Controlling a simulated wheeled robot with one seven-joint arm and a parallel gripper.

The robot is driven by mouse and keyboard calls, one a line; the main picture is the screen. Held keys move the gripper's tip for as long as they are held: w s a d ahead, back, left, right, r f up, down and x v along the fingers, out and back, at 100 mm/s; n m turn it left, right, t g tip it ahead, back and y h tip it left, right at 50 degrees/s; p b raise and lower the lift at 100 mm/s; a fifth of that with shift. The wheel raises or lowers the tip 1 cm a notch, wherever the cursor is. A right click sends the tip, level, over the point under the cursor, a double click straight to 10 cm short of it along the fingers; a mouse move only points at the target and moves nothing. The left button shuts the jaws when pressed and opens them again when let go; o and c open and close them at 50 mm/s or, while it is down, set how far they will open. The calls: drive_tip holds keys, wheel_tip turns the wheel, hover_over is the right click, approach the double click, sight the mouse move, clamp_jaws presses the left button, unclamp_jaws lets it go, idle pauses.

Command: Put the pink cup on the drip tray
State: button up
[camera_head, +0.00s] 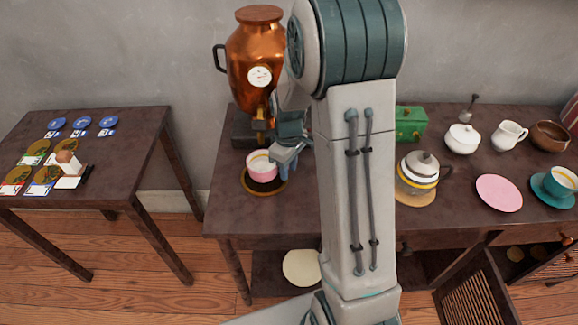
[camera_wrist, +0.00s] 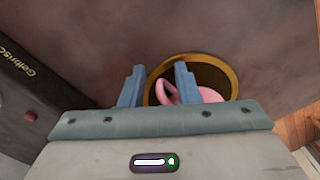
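The pink cup (camera_head: 261,168), white inside, appears upright on the round drip tray, dark with a gold rim (camera_head: 246,186), below the copper urn. My gripper (camera_head: 281,163) is low, close to the cup's right side in the head view. In the wrist view, the two fingers of my gripper (camera_wrist: 158,70) are apart. Part of the pink cup (camera_wrist: 208,94) shows past the right finger, with its handle reaching into the gap between the fingers. The drip tray's rim (camera_wrist: 234,76) surrounds it. The gripper body hides the rest of the cup.
The copper urn (camera_head: 256,45) with a gauge and tap stands just behind the tray. A teapot (camera_head: 417,172) on a mat, a green box (camera_head: 410,123), a pink saucer (camera_head: 499,193) and a teal cup (camera_head: 561,181) stand right of my arm. Table space left of the tray is clear.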

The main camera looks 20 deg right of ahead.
wheel_tip(320, 180, up, 12)
drive_tip(key=p, duration=0.1)
drive_tip(key=s+a+r+m+t, duration=0.1)
drive_tip(key=s+a+r+m, duration=0.1)
drive_tip(key=s, duration=0.7)
drive_tip(key=s+a+r+m+t, duration=0.1)
drive_tip(key=s+a+r+m, duration=0.1)
drive_tip(key=s+m, duration=0.3)
drive_tip(key=s, duration=0.4)
drive_tip(key=shift+s+a+m, duration=0.2)
drive_tip(key=shift+s+m, duration=0.05)
drive_tip(key=shift+m, duration=0.05)
